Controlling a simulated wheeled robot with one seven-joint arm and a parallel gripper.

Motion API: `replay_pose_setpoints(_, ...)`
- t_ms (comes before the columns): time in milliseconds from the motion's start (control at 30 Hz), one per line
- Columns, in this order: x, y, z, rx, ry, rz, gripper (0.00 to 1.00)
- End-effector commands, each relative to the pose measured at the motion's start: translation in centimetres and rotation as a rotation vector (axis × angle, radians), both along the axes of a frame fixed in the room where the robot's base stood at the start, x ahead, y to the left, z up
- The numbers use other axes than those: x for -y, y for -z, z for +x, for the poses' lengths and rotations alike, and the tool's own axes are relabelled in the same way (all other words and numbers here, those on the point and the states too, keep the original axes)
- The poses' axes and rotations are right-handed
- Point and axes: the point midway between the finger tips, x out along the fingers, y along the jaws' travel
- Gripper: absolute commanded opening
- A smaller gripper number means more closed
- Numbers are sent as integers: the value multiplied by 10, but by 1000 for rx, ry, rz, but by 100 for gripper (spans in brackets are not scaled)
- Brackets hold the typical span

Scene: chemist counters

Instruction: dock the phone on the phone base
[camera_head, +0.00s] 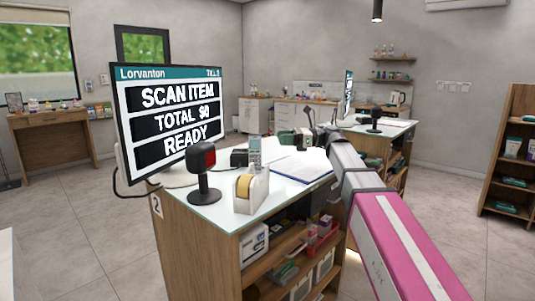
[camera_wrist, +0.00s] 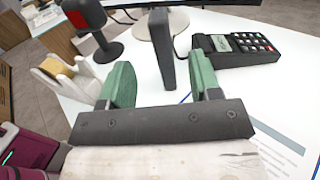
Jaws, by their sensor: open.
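The phone (camera_head: 254,149) is a slim handset with a light grey front, standing upright on the glass-topped counter behind the tape dispenser. In the wrist view its dark back (camera_wrist: 161,50) faces me. My gripper (camera_head: 296,138) is to the right of the phone in the head view. In the wrist view its green fingers (camera_wrist: 160,68) are spread apart, with the phone upright in the gap and clear space on both sides. The fingers do not touch it. The phone's foot is hidden in the head view. I cannot make out a separate phone base.
A tape dispenser (camera_head: 251,190) and a scanner on a stand (camera_head: 204,172) are at the near side. A monitor (camera_head: 170,118) stands at the left. A black keypad terminal (camera_wrist: 238,48) is right of the phone in the wrist view. Papers (camera_head: 300,164) lie flat.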

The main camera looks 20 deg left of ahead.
Motion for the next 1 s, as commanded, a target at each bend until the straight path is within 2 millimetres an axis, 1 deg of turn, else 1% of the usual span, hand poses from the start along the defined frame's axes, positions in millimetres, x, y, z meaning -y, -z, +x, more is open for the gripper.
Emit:
replay_pose_setpoints(167,-18,0,-6,0,-1,0,57)
replay_pose_setpoints(367,-45,0,-14,0,-1,0,57)
replay_pose_setpoints(567,-56,1,-18,0,1,0,57)
replay_pose_setpoints(667,-66,2,-21,0,0,0,57)
replay_pose_setpoints(900,-96,4,-31,0,0,-1,57)
replay_pose_setpoints(1000,-100,4,-32,0,2,-1,57)
